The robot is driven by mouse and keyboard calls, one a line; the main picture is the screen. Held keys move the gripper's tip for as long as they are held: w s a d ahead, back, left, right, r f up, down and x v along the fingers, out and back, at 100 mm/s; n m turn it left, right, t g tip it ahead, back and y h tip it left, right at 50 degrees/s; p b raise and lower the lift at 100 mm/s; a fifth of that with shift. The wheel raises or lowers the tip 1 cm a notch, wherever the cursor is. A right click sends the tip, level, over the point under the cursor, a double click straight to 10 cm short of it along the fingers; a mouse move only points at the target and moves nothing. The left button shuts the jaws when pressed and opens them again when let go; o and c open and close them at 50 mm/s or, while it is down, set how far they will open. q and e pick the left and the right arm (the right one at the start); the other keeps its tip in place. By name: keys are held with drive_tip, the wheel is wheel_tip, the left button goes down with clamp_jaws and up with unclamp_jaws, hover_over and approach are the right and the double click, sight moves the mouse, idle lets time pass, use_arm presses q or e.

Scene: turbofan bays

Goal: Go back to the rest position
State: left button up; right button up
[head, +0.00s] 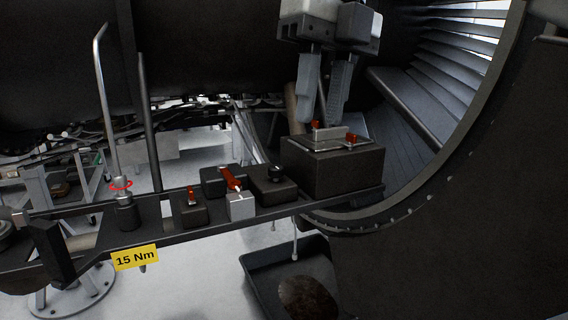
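I cannot tell the exact gap in depth. My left gripper does not show.
A dark narrow shelf (165,228) carries small blocks, including a light grey one (240,206) with a red-handled piece (230,179). A tall bent rod (105,100) stands at left, near a yellow "15 Nm" label (135,257). A curved engine rim (480,115) bounds the right.

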drive_tip(key=s+a+f+m+g+y, duration=0.2)
drive_tip(key=s+a+f+g+y, duration=0.1)
drive_tip(key=a+f+y, duration=0.65)
drive_tip(key=s+a+f+m+g+y, duration=0.2)
drive_tip(key=s+a+f+g+y, duration=0.15)
drive_tip(key=a+f+y, duration=0.65)
drive_tip(key=w+d+f+m+t+h, duration=0.35)
drive_tip(key=d+f+m+t, duration=0.45)
drive_tip(key=m+t, duration=0.5)
drive_tip(key=w+d+f+m+t+h, duration=0.3)
drive_tip(key=d+f+m+t+h, duration=0.25)
drive_tip(key=f+m+t, duration=0.75)
drive_tip(key=s+d+f+m+g+h, duration=0.8)
drive_tip(key=s+d+f+m+h, duration=0.1)
drive_tip(key=s+d+f, duration=0.7)
drive_tip(key=shift+s+d+f+m, duration=0.35)
drive_tip(key=shift+d+f+m, duration=0.25)
drive_tip(key=shift+f, duration=0.25)
